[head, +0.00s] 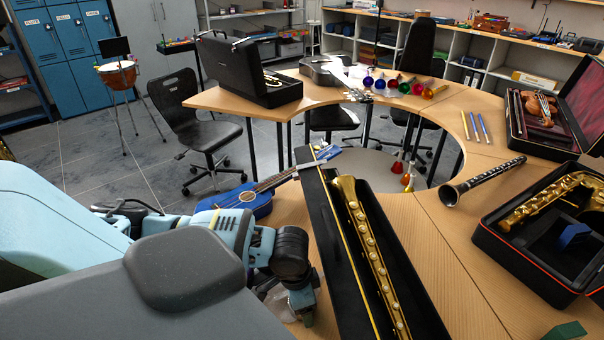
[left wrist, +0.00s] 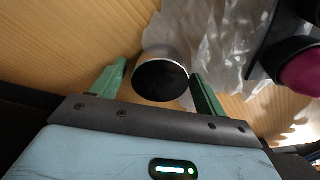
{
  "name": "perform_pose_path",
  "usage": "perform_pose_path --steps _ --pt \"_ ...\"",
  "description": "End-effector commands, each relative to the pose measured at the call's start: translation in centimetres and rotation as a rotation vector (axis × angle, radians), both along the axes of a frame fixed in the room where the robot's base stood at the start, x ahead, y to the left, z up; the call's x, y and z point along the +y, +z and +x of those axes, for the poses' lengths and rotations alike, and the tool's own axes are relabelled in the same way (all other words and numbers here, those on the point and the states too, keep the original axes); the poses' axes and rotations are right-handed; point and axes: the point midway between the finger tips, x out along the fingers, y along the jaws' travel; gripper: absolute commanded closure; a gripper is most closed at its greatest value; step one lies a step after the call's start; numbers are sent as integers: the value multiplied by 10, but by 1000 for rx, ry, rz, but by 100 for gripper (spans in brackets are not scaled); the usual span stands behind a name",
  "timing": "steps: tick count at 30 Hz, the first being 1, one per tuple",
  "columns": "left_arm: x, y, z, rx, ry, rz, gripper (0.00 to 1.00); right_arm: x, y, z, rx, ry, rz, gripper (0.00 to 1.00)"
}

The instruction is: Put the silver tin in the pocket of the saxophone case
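In the left wrist view, the silver tin (left wrist: 160,74), a round thing with a dark face, is between the green fingers of my left gripper (left wrist: 158,77). The right finger is close to it and a small gap shows at the left finger. In the head view, my left gripper (head: 303,305) is low at the table beside the long black case (head: 323,235), and the tin is hidden. That case holds a straight gold instrument. Another open black case (head: 520,262) at right holds a curved gold saxophone (head: 545,198) and a blue piece.
A blue ukulele (head: 250,197) lies beside the long case. A black clarinet (head: 482,182) lies between the two cases. A violin case (head: 513,118) is behind at right. Crumpled clear plastic (left wrist: 228,45) and a dark thing with a pink end (left wrist: 300,73) are beside the tin.

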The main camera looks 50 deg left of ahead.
Motion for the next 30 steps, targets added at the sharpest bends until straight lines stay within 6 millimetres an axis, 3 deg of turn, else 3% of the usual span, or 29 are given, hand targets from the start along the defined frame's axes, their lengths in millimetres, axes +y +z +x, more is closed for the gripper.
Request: perform_pose_path --steps 1,9,20,30 --pt "0 0 0 0 0 0 33 0 0 0 -1 0 0 22" --pt "0 0 0 1 0 0 67 0 1 1 -3 -1 1 22" --pt "0 3 0 0 0 1 67 0 2 2 -6 -1 2 22" --pt "-1 38 -4 2 -2 0 67 0 6 6 -15 -1 1 22"
